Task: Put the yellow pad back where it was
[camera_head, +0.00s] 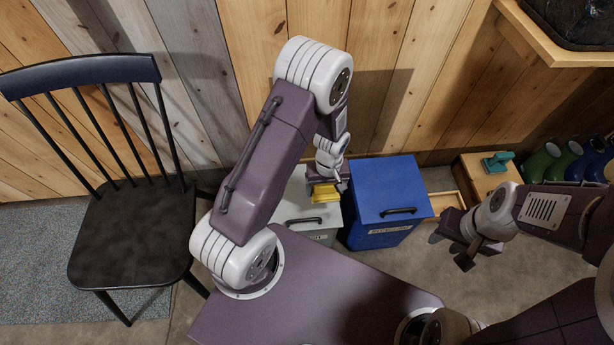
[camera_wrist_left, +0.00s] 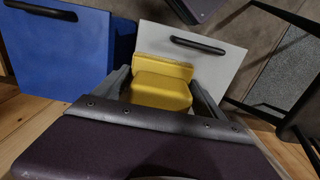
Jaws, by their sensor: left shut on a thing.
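The yellow pad (camera_wrist_left: 160,88) is a block with a wider, thinner plate at its far end. My left gripper (camera_head: 325,184) is shut on it, with one finger on each side in the left wrist view. In the head view the pad (camera_head: 325,193) shows over the light grey bin (camera_head: 305,212), partly covered by my left gripper. I cannot tell whether the pad touches the grey lid (camera_wrist_left: 212,62). My right gripper (camera_head: 452,250) hangs at the right with its fingers apart, seemingly empty, away from the pad.
A blue lidded bin (camera_head: 385,190) with a black handle stands right beside the grey one. A black chair (camera_head: 135,230) stands at the left. A wooden box (camera_head: 487,178) with a teal object (camera_head: 497,162) and several boots (camera_head: 560,158) are at the right. A planked wall rises behind.

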